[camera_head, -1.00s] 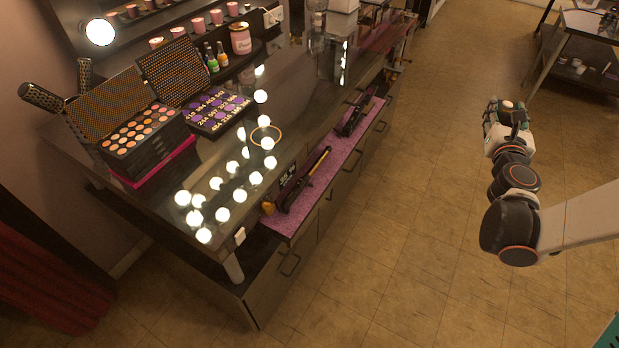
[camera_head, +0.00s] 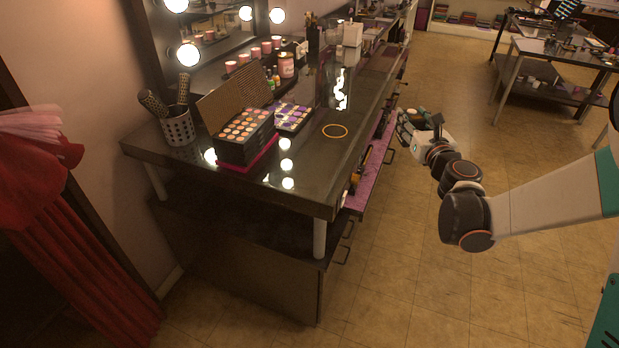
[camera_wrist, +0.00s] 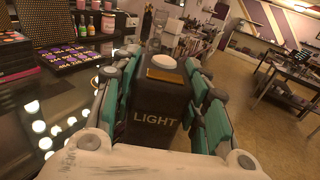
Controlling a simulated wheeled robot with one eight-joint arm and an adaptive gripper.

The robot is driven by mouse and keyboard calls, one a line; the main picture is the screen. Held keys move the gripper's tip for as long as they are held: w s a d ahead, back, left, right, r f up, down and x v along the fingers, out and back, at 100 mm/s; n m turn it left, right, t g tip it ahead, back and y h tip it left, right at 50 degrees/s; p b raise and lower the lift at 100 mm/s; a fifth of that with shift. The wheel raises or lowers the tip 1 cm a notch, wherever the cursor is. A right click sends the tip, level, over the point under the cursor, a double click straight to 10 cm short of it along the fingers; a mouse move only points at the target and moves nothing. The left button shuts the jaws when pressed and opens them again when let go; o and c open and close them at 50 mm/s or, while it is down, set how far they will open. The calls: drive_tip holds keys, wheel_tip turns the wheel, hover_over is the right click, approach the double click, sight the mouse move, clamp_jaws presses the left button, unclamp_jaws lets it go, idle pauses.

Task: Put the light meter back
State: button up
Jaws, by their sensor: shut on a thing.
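The light meter (camera_wrist: 158,112) is a dark box marked "LIGHT" with a white round dome on top. In the wrist view it sits between the teal pads of my gripper (camera_wrist: 165,95), which is shut on it. In the head view my gripper (camera_head: 408,127) holds it over the floor, just right of the dressing table (camera_head: 310,190). The meter is small there and partly hidden by the fingers. A thin yellow ring (camera_head: 335,131) lies on the dark glossy tabletop, with nothing standing in it.
A makeup palette case (camera_head: 246,150) and a purple palette (camera_head: 292,117) stand left of the ring. A perforated holder (camera_head: 178,127) with brushes is at the far left. A pink-lined drawer (camera_head: 372,180) is open below the tabletop edge.

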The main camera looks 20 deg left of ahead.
drive_tip(key=s+a+r+n+g+y, duration=0.2)
drive_tip(key=a+n+g+y, duration=0.1)
drive_tip(key=a, duration=0.6)
drive_tip(key=s+a+r+n+g+y, duration=0.2)
drive_tip(key=a+y, duration=0.1)
drive_tip(key=a, duration=0.5)
drive_tip(key=s+a+r+n+g+y, duration=0.2)
drive_tip(key=a+n+g, duration=0.1)
drive_tip(key=a, duration=0.6)
wheel_tip(320, 180, down, 20)
drive_tip(key=b, duration=0.7)
drive_tip(key=shift+w+d+r, duration=0.1)
drive_tip(key=shift+w+r, duration=0.05)
drive_tip(key=shift+r, duration=0.1)
drive_tip(key=shift+f, duration=0.2)
drive_tip(key=o, duration=1.2)
drive_tip(key=shift+o, duration=0.2)
drive_tip(key=shift+r, duration=0.15)
